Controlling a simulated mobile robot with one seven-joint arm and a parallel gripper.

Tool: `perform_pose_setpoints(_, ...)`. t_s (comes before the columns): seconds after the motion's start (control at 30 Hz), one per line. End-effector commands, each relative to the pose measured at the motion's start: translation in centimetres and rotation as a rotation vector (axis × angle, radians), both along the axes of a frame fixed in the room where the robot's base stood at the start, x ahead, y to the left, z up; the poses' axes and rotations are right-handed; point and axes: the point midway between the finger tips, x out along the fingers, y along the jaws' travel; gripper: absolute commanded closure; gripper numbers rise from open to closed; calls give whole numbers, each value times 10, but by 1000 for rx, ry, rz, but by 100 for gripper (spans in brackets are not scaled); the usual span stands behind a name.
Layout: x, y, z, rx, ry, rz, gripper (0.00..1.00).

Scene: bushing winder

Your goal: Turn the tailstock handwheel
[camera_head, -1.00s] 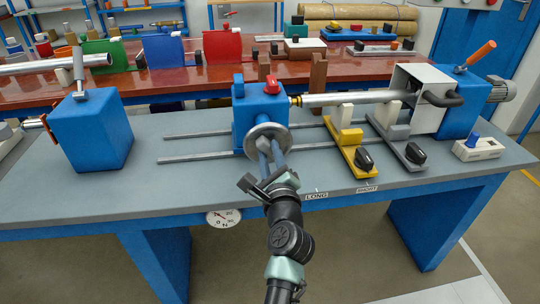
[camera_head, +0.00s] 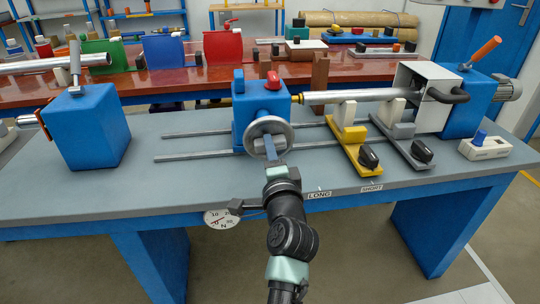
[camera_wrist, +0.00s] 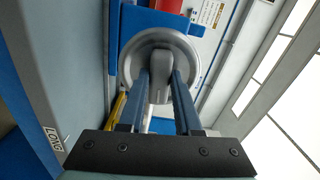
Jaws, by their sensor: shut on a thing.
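The tailstock is a blue block (camera_head: 248,106) with a red knob (camera_head: 273,80) on top, in the middle of the bench. Its silver handwheel (camera_head: 268,121) faces me, and its rim looks unbroken. My gripper (camera_head: 270,144) reaches up to the front of the wheel from below. In the wrist view, the handwheel (camera_wrist: 160,38) fills the upper middle. The two long blue-grey fingers of my gripper (camera_wrist: 163,76) close on a grey part at the wheel's front. The fingers hide the lower part of the wheel, and the exact contact is hard to see.
Two slide rails (camera_head: 190,157) run left and right of the tailstock. A yellow support (camera_head: 352,152) and a grey support (camera_head: 402,146) hold a silver shaft (camera_head: 340,97) at the right.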

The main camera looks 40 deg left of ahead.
Motion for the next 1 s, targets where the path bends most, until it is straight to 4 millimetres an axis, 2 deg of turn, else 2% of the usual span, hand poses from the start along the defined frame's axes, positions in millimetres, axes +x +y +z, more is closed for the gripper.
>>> perform_pose_setpoints(1.0, 2, -2, -7, -630, -735, 0, 100)
